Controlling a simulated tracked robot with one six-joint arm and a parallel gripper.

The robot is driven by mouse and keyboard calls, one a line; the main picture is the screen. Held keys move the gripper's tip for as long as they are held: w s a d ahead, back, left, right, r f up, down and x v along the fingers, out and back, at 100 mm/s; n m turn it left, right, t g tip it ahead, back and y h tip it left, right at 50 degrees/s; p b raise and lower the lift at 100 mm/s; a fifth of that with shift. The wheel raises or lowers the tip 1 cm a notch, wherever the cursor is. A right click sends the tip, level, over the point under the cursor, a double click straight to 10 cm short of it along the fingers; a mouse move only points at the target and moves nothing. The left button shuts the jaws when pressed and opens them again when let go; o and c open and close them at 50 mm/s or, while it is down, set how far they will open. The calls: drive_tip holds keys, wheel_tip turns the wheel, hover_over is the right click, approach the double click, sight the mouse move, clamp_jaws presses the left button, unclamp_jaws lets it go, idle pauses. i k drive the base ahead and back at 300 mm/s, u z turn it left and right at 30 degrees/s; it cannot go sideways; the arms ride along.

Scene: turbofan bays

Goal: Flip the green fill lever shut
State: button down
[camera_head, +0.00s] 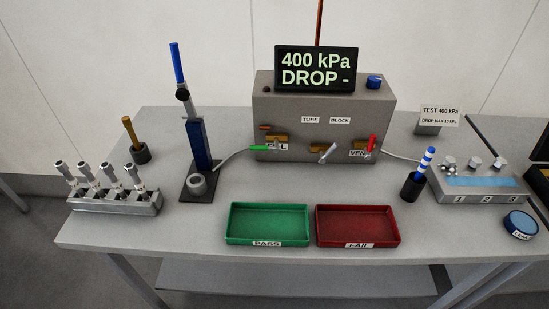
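The green fill lever (258,149) is on the front of the grey test box (290,105), at its lower left. It points left, roughly level, from its brass valve (278,139) and lies beside the partly covered FILL label (277,147). The display (316,67) on the box reads "400 kPa DROP -". A red lever (372,142) by the VENT label (359,154) stands nearly upright. A grey lever (327,153) between them is tilted. My gripper is not in view.
A blue-handled press (200,145) stands left of the box, with a hose running between them. Green PASS tray (268,208) and red FAIL tray (357,211) lie in front. Bare table lies between box and trays.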

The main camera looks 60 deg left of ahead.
sight(259, 148)
drive_tip(key=z, duration=0.1)
drive_tip(key=k, duration=1.3)
drive_tip(key=u, duration=2.4)
drive_tip(key=i, duration=0.5)
drive_tip(key=u, duration=0.1)
